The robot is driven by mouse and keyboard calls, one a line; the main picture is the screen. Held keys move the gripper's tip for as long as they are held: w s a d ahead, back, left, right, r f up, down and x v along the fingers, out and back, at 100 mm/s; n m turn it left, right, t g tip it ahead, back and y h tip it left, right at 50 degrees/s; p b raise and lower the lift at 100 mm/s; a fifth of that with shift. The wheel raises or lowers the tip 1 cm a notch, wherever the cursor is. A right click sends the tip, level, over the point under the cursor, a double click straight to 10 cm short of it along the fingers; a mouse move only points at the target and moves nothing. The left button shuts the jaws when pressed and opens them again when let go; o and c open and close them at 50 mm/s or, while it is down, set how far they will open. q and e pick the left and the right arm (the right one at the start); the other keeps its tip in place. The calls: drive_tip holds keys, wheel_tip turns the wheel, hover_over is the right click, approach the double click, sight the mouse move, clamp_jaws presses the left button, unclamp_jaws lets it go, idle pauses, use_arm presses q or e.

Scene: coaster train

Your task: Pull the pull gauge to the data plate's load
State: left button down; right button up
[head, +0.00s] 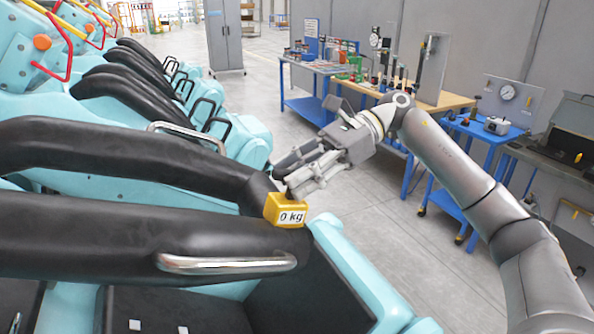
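The pull gauge is a yellow box (285,210) with a white display reading "0 kg". It sits at the right end of the black padded restraint bars of the near train seat. My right gripper (288,184) comes in from the right, with its fingertips just above the gauge. Its fingers overlap in this view, so I cannot tell whether they are closed on a handle of the gauge. My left gripper is out of view. I cannot make out a data plate with a readable load.
A chrome grab handle (227,264) is on the near restraint, with turquoise seat shells (350,265) around it. More black restraints stand in rows behind. A blue workbench (310,105), a wooden-topped bench (445,101) and a blue cart (485,128) stand behind my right arm. Grey floor lies between.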

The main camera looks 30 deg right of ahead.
clamp_jaws()
idle(0.3)
drive_tip(key=shift+d+r+p, duration=0.3)
drive_tip(key=shift+r, duration=0.75)
drive_tip(key=shift+d+r+p, duration=0.25)
drive_tip(key=shift+r+p, duration=0.05)
drive_tip(key=shift+r, duration=0.7)
drive_tip(key=shift+c, duration=0.7)
unclamp_jaws()
drive_tip(key=shift+o, duration=0.7)
drive_tip(key=shift+f, duration=0.15)
drive_tip(key=v, duration=1.2)
drive_tip(key=shift+d, duration=0.1)
